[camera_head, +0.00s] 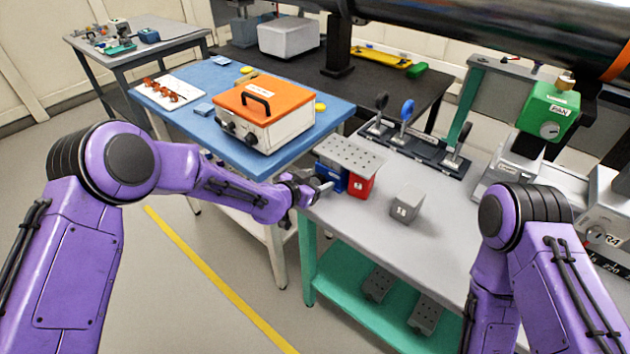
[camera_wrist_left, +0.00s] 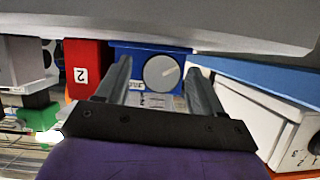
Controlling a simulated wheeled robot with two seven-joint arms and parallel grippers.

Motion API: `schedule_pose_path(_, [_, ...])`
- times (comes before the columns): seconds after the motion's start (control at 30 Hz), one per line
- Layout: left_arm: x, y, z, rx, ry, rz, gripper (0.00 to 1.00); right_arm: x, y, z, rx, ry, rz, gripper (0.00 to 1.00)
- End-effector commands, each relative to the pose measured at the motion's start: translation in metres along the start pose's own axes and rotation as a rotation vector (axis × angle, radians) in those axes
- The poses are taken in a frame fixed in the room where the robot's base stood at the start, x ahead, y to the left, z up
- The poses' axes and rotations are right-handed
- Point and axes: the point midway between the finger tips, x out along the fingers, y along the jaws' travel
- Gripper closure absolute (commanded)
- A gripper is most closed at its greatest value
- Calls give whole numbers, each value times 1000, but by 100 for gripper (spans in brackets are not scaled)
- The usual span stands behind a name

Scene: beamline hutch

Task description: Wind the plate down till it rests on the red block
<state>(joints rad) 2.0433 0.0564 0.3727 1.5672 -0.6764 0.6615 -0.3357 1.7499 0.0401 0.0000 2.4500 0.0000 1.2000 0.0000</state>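The perforated grey plate (camera_head: 350,153) sits on top of a blue lift stage (camera_head: 331,177) at the bench's left end. The red block (camera_head: 361,186) stands beside the blue stage, under the plate's right part; I cannot tell whether they touch. The red block (camera_wrist_left: 85,66), marked 2, also shows in the left wrist view. There, my left gripper (camera_wrist_left: 160,84) is open, with its fingers on either side of the round grey knob (camera_wrist_left: 161,72) on the blue stage's face. I cannot tell if they touch it. My right gripper is out of view.
A grey block (camera_head: 405,203) stands on the bench (camera_head: 430,232) right of the red block. Behind are clamps on a dark rail (camera_head: 415,147). An orange-lidded box (camera_head: 264,110) stands on the blue table to the left. Bench space in front of the grey block is clear.

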Motion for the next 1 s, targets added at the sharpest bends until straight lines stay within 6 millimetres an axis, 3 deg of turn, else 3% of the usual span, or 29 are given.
schedule_pose_path(0.03, [0, 0, 0, 0, 0, 0, 48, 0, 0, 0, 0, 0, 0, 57])
schedule_pose_path(0.17, [0, 0, 0, 0, 0, 0, 88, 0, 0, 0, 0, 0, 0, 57])
schedule_pose_path(0.33, [0, -1, 2, -31, 1, 11, 88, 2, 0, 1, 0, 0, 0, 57])
schedule_pose_path(0.67, [1, -3, 3, -323, 1, 132, 88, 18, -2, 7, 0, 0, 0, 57])
schedule_pose_path(1.0, [0, -3, 2, -345, -3, 142, 88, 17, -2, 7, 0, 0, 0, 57])
